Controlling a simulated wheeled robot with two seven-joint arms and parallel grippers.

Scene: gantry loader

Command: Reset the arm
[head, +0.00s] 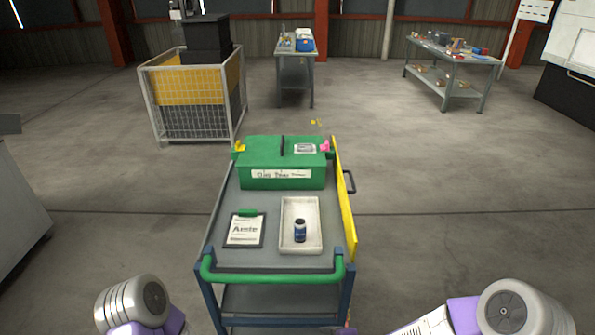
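One of my arms shows at the bottom left edge as a silver ribbed joint with purple parts. My other arm shows at the bottom right edge, with a silver joint and purple and white links. Both arms are low, on either side of the cart (234,261), and apart from it. Neither gripper is in the frame, so their fingers and anything in them are hidden.
The cart ahead carries a green box (262,166), a clipboard (244,230) and a white tray (312,241) holding a dark bottle (300,230). A mesh cage (196,120) and two tables (296,52) (452,61) stand behind. Floor beside the cart is clear.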

